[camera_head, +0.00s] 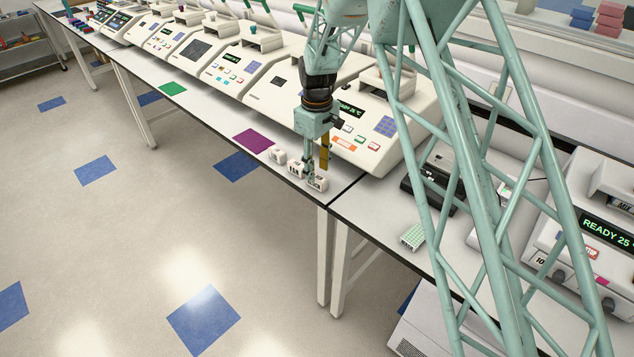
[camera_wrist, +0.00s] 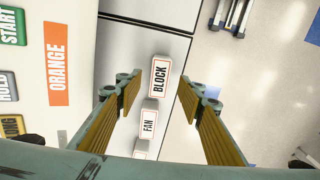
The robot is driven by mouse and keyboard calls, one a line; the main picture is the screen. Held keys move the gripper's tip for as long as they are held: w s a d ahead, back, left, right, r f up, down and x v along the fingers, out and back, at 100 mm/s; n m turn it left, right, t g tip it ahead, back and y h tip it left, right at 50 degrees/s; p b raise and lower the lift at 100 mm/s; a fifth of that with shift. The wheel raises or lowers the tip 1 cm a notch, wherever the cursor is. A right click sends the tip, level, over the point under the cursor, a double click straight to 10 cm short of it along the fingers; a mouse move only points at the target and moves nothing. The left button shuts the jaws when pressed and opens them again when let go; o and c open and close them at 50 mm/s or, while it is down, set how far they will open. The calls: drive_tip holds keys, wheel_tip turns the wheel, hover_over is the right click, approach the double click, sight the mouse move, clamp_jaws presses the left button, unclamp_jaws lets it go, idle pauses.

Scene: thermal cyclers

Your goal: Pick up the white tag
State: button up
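Several small white tags stand in a row near the bench's front edge. The nearest to the bench seam, a white tag lettered BLOCK (camera_wrist: 160,77), also shows in the head view (camera_head: 319,184). A second white tag lettered FAN (camera_wrist: 149,124) stands beside it, and a third white tag (camera_wrist: 141,147) is partly cut off by my gripper body, its lettering unreadable. My gripper (camera_wrist: 158,90) points down, open and empty. Its yellow-padded fingers appear on either side of the BLOCK tag in the wrist view; I cannot tell whether they touch it. In the head view my gripper (camera_head: 315,170) is low over the row.
A thermal cycler (camera_head: 365,110) with an orange label (camera_wrist: 57,65) stands close behind the tags. A purple mat (camera_head: 253,140) and a green mat (camera_head: 173,88) lie farther left on the bench. The floor in front is open.

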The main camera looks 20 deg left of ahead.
sight(317, 177)
drive_tip(key=shift+f, duration=0.1)
drive_tip(key=shift+f, duration=2.45)
drive_tip(key=shift+c, duration=0.4)
drive_tip(key=c, duration=0.9)
